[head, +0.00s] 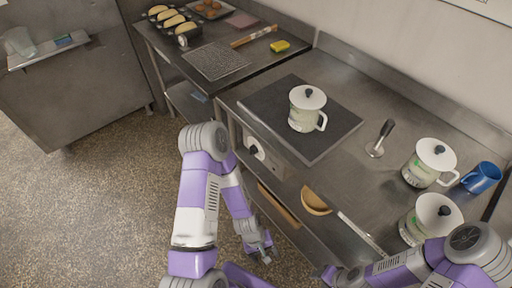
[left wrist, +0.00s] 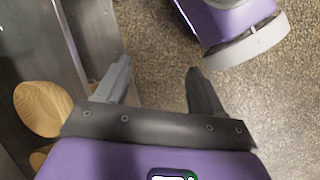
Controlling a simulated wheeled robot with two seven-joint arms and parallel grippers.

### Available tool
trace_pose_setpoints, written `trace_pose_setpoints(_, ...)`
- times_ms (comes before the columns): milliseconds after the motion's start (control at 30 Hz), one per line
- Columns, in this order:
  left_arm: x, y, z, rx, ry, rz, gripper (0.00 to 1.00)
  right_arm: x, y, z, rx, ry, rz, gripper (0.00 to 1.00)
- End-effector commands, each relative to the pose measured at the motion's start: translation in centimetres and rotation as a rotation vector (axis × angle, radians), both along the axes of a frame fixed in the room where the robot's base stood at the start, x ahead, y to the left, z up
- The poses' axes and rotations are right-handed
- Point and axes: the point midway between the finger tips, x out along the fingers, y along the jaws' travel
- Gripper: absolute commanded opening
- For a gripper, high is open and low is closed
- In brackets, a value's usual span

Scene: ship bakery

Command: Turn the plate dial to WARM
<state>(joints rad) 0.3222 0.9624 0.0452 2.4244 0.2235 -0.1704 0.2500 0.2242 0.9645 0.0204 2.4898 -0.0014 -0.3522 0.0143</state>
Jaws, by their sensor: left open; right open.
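The plate dial (head: 253,150) is a small dark knob on a pale round backing, on the counter's front panel below the hot plate (head: 342,118). Its markings are too small to read, so its setting cannot be told. A lidded white pot (head: 306,108) stands on the hot plate. My left gripper (head: 263,254) is open and empty, low in front of the counter and well below the dial. Its two spread fingers show over the floor in the left wrist view (left wrist: 158,68). My right gripper (head: 329,274) is open at the bottom, apart from the dial and partly cut off.
Wooden items (head: 316,201) lie on the shelf below. The floor (head: 100,190) at left is clear.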

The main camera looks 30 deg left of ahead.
Motion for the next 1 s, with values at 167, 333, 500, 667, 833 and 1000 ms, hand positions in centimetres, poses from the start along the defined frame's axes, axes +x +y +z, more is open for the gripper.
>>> trace_pose_setpoints(167, 1.1, 0.4, -1.0, -0.103, 0.516, 0.843, 0.68, -0.1, 0.0, -1.7, 0.0, 0.002, 0.0, 0.43)
trace_pose_setpoints(333, 7.3, 1.0, 0.7, -0.38, 1.072, 1.618, 0.68, -0.1, 0.0, -2.9, 0.0, 0.002, 0.0, 0.43)
trace_pose_setpoints(500, 16.6, 7.3, 3.6, -0.895, 1.673, 2.124, 0.68, -0.1, 0.0, -4.0, -0.001, 0.001, -0.001, 0.43)
trace_pose_setpoints(667, 22.1, 16.7, 6.4, 1.256, -1.83, -1.859, 0.68, -0.1, 0.0, -4.8, -0.001, 0.001, -0.001, 0.43)
trace_pose_setpoints(833, 23.8, 23.5, 8.3, 1.355, -1.744, -1.459, 0.68, -0.1, 0.0, -5.1, -0.001, 0.001, -0.001, 0.43)
trace_pose_setpoints(1000, 25.0, 24.9, 8.8, 1.378, -1.729, -1.359, 0.68, -0.1, 0.0, -5.4, 0.0, 0.001, -0.001, 0.43)
